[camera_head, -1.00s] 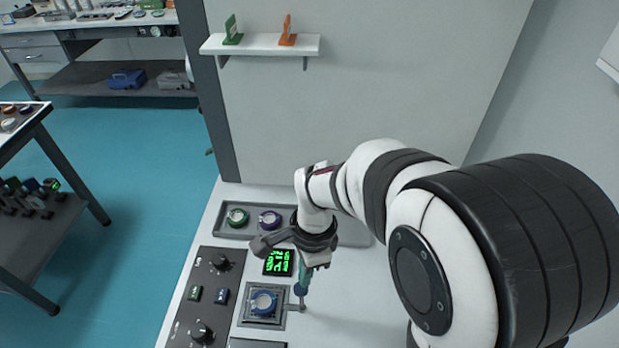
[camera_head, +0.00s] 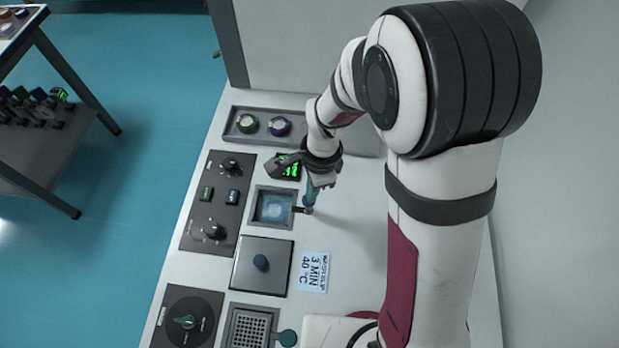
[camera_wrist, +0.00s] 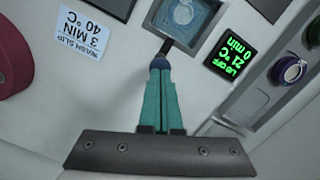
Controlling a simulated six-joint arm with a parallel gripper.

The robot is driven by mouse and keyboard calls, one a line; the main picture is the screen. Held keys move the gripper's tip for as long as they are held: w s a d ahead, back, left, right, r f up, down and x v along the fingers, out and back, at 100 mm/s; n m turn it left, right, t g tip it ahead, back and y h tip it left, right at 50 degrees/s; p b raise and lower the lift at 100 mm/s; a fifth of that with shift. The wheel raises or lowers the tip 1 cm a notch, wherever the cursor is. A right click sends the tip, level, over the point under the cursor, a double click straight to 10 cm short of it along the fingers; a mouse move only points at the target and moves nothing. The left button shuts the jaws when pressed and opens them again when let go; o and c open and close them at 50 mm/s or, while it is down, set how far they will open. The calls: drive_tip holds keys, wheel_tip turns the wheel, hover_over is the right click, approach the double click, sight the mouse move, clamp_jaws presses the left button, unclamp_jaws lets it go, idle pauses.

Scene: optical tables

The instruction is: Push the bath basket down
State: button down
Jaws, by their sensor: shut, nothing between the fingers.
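The bath (camera_head: 257,224) is a square grey-rimmed well with pale blue liquid. A pale round piece (camera_head: 274,206) shows blurred inside it; the basket itself is hard to make out under the liquid. A dark handle arm (camera_head: 298,209) sticks out over the bath's right rim. In the wrist view the handle arm (camera_wrist: 166,47) runs from the bath (camera_wrist: 205,27) to my fingertips. My gripper (camera_head: 309,204) has teal fingers shut together, empty, pointing down at the handle's outer end. In the wrist view the fingertips (camera_wrist: 161,65) meet or overlap the handle end; exact contact is hidden.
A lit green display (camera_wrist: 231,56) reads 0 min, 21 °C, lid off. A tray with green and purple rings (camera_head: 263,125) is behind. Left is a knob panel (camera_head: 217,200); right, a label card (camera_head: 313,272).

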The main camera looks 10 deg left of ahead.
drive_tip(key=shift+f, duration=0.9)
drive_tip(key=shift+w+d+r, duration=0.2)
drive_tip(key=shift+d, duration=0.25)
drive_tip(key=shift+w+d+r, duration=0.15)
drive_tip(key=shift+w+d, duration=0.05)
drive_tip(key=shift+d, duration=0.3)
drive_tip(key=shift+w+d+r, duration=0.2)
drive_tip(key=shift+d, duration=0.25)
wheel_tip(320, 180, up, 16)
drive_tip(key=d, duration=0.1)
drive_tip(key=shift+w+d, duration=0.2)
drive_tip(key=shift+w, duration=0.15)
drive_tip(key=shift+f, duration=0.15)
